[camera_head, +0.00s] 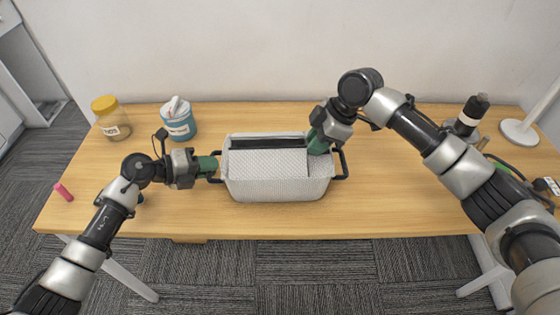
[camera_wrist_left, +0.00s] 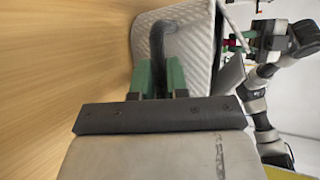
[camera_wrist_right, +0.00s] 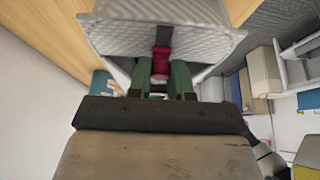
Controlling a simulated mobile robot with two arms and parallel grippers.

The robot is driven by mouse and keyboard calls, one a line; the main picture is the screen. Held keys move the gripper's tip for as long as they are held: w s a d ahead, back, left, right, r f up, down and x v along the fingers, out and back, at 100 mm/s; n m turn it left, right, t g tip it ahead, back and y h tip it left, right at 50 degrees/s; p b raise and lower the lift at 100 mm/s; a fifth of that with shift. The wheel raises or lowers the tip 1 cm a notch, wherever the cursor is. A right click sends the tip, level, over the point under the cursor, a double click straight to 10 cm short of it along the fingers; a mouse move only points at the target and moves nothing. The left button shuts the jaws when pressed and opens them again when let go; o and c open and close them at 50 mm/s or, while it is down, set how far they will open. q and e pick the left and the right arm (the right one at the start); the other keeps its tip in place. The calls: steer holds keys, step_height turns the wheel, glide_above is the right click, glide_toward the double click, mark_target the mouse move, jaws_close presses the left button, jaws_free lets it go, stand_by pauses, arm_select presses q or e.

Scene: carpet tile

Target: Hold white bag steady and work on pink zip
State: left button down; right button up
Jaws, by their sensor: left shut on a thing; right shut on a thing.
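The white quilted bag (camera_head: 272,190) stands on the table with a dark handle at each end and a dark opening along its top back. My left gripper (camera_head: 212,167) is shut on the bag's left handle; the dark handle (camera_wrist_left: 165,42) shows between its green fingers in the left wrist view. My right gripper (camera_head: 316,146) is at the top right end of the bag. In the right wrist view its green fingers are shut on the pink zip pull (camera_wrist_right: 160,62). The pull is hidden in the head view.
A jar with a yellow lid (camera_head: 111,118) and a blue tub (camera_head: 178,120) stand at the back left. A pink marker-like object (camera_head: 63,191) lies at the left edge. A dark bottle (camera_head: 471,114) and a white lamp base (camera_head: 519,132) are at the right. Table front is clear.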

steer(key=shift+s+a, duration=0.1)
steer(key=shift+a, duration=0.25)
stand_by(0.5)
steer(key=shift+s+a, duration=0.1)
steer(key=shift+a, duration=0.25)
stand_by(0.3)
steer(key=o, duration=0.6)
steer(key=shift+a, duration=0.1)
steer(key=shift+c, duration=0.2)
steer(key=shift+o, duration=0.3)
steer(key=shift+v, duration=3.15)
steer(key=shift+d+f, duration=0.15)
steer(key=shift+d, duration=0.05)
